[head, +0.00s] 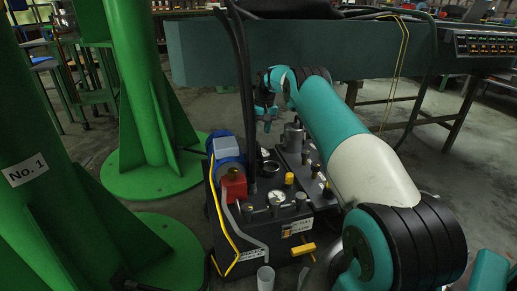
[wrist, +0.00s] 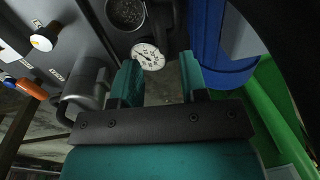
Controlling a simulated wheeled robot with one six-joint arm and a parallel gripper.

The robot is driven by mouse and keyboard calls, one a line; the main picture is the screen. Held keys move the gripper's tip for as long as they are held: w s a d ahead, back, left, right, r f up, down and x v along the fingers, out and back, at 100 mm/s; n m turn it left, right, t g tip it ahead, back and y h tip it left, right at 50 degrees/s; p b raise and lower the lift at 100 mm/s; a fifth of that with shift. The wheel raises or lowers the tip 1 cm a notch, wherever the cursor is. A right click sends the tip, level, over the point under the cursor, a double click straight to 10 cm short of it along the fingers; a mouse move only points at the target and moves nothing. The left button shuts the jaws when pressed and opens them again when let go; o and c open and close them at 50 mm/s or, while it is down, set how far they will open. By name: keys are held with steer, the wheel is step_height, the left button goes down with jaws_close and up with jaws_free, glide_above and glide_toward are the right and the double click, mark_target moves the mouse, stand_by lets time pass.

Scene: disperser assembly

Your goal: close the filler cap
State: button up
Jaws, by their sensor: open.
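The dark hydraulic unit (head: 238,240) stands on the floor in the middle of the head view. In the wrist view, a round dark opening with a speckled, mesh-like inside (wrist: 125,12) shows at the top edge; it looks like the filler opening. A black part (wrist: 168,22) is beside it on the right; I cannot tell whether this is the filler cap. My gripper (head: 267,122) is above the back of the unit. In the wrist view my gripper (wrist: 160,65) is open, with nothing between its fingers. The pressure gauge (wrist: 148,56) shows beyond the gap.
A blue motor (head: 225,147) and a red block (head: 233,186) are on the unit's left. A yellow knob (head: 289,179) and a metal cylinder (head: 293,137) are on its right. Green columns (head: 137,70) stand at left. A teal beam (head: 205,52) spans behind my arm.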

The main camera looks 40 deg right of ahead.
mark_target(258, 143)
steer(key=f, duration=0.2)
steer(key=f+b, duration=0.1)
steer(key=f, duration=0.2)
steer(key=shift+w+a+f, duration=0.2)
steer(key=shift+a+f, duration=0.15)
jaws_close()
